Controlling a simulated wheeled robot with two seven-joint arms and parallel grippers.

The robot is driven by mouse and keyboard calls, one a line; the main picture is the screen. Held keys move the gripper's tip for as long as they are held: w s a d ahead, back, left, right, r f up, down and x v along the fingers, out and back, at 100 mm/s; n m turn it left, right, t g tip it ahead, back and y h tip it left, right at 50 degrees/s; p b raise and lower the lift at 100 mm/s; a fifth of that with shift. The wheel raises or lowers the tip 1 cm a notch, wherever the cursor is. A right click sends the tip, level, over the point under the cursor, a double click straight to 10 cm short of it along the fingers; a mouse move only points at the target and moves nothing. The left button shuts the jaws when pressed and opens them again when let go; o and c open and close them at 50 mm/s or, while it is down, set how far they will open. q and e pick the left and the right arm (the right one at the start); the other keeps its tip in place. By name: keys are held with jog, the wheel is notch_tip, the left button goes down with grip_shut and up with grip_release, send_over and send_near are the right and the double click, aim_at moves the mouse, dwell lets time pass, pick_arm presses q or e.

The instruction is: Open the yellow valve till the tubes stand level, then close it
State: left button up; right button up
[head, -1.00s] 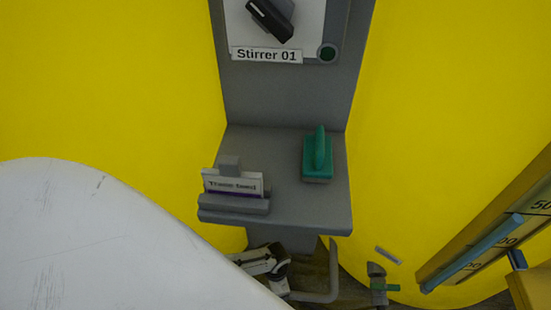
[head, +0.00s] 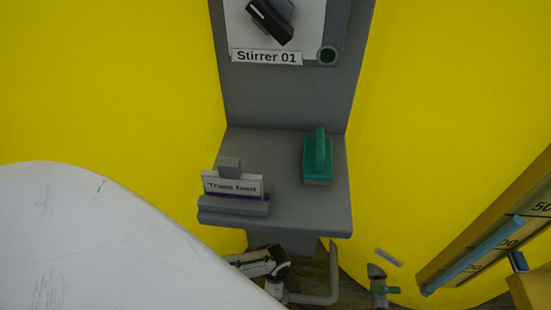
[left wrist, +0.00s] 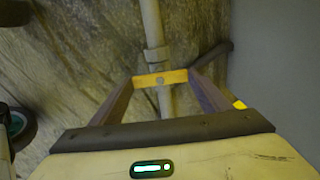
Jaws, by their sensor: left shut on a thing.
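In the left wrist view, the yellow valve handle (left wrist: 176,76) is a short flat bar with a round screw at its middle, lying across a pale vertical pipe (left wrist: 152,25). My left gripper (left wrist: 162,82) is shut on it, one finger at each end. The valve is hidden in the head view. In the head view, a blue tube (head: 480,250) stands against a yellow board with a number scale (head: 540,205) at the right. Part of another blue piece (head: 517,261) shows beside it. Liquid levels cannot be read. My right gripper is not in view.
A grey shelf (head: 285,208) carries a green-handled scraper-like tool (head: 318,160) and a label holder (head: 234,187). A "Stirrer 01" switch (head: 270,20) is above. Yellow tanks (head: 110,80) stand on both sides.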

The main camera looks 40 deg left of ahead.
pick_arm(q)
jog(key=o, duration=1.1)
jog(key=shift+c, duration=0.2)
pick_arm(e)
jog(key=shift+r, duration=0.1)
pick_arm(q)
jog(key=shift+r+p, duration=0.3)
jog(key=shift+r, duration=0.05)
notch_tip(320, 180, up, 10)
jog(key=p, duration=0.6)
jog(key=shift+f, duration=0.25)
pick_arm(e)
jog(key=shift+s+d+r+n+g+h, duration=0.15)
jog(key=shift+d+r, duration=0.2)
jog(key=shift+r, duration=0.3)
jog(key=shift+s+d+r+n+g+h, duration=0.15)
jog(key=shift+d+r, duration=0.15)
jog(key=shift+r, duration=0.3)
